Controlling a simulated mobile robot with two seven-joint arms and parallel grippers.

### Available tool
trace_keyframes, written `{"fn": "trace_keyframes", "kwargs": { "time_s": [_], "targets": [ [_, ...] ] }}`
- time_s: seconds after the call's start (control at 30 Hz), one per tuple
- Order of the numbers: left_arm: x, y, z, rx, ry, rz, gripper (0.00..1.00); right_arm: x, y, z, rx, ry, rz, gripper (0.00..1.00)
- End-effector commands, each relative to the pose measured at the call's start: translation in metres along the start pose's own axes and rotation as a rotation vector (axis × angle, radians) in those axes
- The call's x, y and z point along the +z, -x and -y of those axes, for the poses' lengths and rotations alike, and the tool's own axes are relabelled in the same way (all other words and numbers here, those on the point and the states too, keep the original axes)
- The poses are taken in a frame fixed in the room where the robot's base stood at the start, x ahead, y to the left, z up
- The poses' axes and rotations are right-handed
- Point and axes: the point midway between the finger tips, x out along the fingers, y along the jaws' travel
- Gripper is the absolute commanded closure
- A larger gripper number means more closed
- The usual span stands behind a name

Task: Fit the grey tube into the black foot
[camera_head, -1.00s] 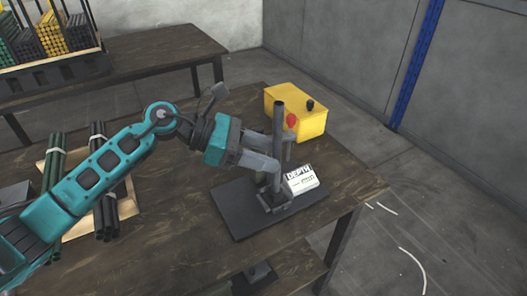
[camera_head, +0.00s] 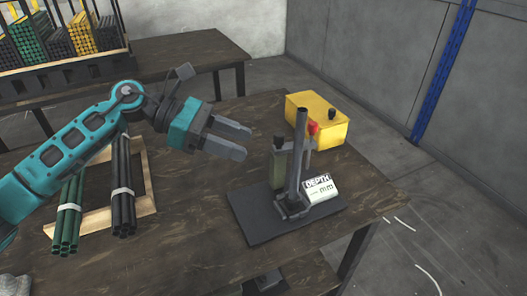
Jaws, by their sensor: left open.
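The grey tube (camera_head: 298,155) stands about upright in the black foot (camera_head: 292,207), which is on a dark base plate (camera_head: 262,228) on the table. The tube's lower end is hidden in the foot, so I cannot tell how deep it sits. My left gripper (camera_head: 247,143) is open and empty, to the left of the tube and apart from it. My right gripper is out of view.
A green-grey post with a black knob (camera_head: 279,165) and a white DEPTH display (camera_head: 319,189) stand beside the tube. A yellow box (camera_head: 325,124) with red and black knobs is behind. Bundles of green tubes (camera_head: 69,215) and dark tubes (camera_head: 122,190) lie at left.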

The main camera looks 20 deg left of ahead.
Motion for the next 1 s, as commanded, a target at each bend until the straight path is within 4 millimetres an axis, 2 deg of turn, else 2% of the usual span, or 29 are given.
{"fn": "trace_keyframes", "kwargs": {
  "time_s": [0.1, 0.23, 0.83, 0.93, 1.0],
  "targets": [
    [-0.002, 0.017, 0.0, 0.001, 0.003, -0.002, 0.51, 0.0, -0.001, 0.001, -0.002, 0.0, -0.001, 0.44],
    [-0.001, 0.027, 0.0, 0.001, 0.0, -0.001, 0.51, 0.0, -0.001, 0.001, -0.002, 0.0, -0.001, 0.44],
    [0.001, 0.029, 0.0, 0.0, 0.0, 0.001, 0.51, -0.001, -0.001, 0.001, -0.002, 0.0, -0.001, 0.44],
    [0.011, 0.033, 0.0, 0.0, 0.0, 0.001, 0.51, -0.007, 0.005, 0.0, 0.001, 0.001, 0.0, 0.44],
    [0.026, 0.04, 0.0, 0.001, 0.0, 0.001, 0.51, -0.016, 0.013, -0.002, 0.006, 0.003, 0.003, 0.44]
  ]
}}
